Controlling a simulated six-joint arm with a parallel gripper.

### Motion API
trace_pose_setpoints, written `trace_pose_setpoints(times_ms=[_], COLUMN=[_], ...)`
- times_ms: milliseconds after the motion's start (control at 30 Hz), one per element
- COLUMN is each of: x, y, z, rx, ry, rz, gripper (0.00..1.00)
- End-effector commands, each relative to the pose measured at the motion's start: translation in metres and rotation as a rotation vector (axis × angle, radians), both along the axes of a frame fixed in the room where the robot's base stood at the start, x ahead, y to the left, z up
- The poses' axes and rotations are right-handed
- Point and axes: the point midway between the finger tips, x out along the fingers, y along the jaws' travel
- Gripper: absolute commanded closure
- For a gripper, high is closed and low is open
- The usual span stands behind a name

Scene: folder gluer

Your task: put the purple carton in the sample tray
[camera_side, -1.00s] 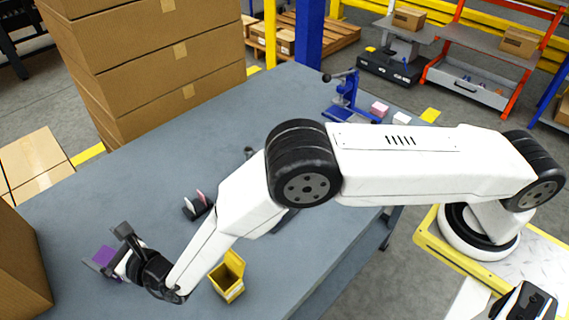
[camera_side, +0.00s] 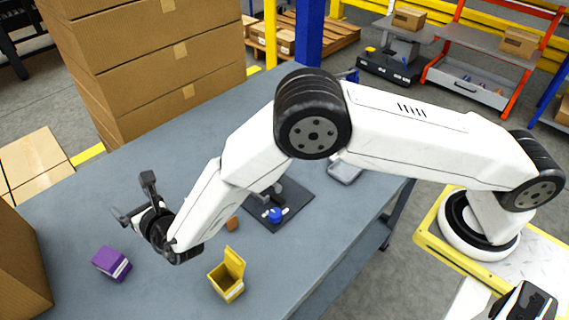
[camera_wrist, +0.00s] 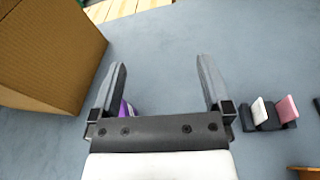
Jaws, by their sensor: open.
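The purple carton (camera_side: 112,262) stands on the grey table at the lower left in the side view, with a white band low on its side. My gripper (camera_side: 133,197) is open and empty, raised above the table and behind the carton in that view. In the wrist view a sliver of the purple carton (camera_wrist: 126,108) shows by the left finger, mostly hidden by my gripper (camera_wrist: 160,78). A small grey tray (camera_side: 345,172), which may be the sample tray, lies near the table's right edge, partly behind my arm.
An open yellow box (camera_side: 228,281) stands near the front edge. A dark pad (camera_side: 295,200) with a blue item (camera_side: 275,215) lies mid-table. A rack with white and pink pieces (camera_wrist: 270,114) is at right in the wrist view. Large cardboard boxes (camera_side: 150,60) border the table.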

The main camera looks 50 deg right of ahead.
Motion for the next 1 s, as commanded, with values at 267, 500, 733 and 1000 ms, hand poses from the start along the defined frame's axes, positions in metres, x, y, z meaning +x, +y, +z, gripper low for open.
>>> trace_pose_setpoints(times_ms=[267, 500, 733, 1000], x=[0.009, -0.019, -0.065, -0.129], y=[-0.124, -0.215, -0.280, -0.329], z=[0.020, 0.031, 0.040, 0.051], rx=[0.218, 0.458, 0.733, 1.108], ry=[0.216, 0.367, 0.468, 0.523], rz=[-0.412, -0.757, -1.075, -1.425], gripper=[0.00, 0.00, 0.00, 0.00])
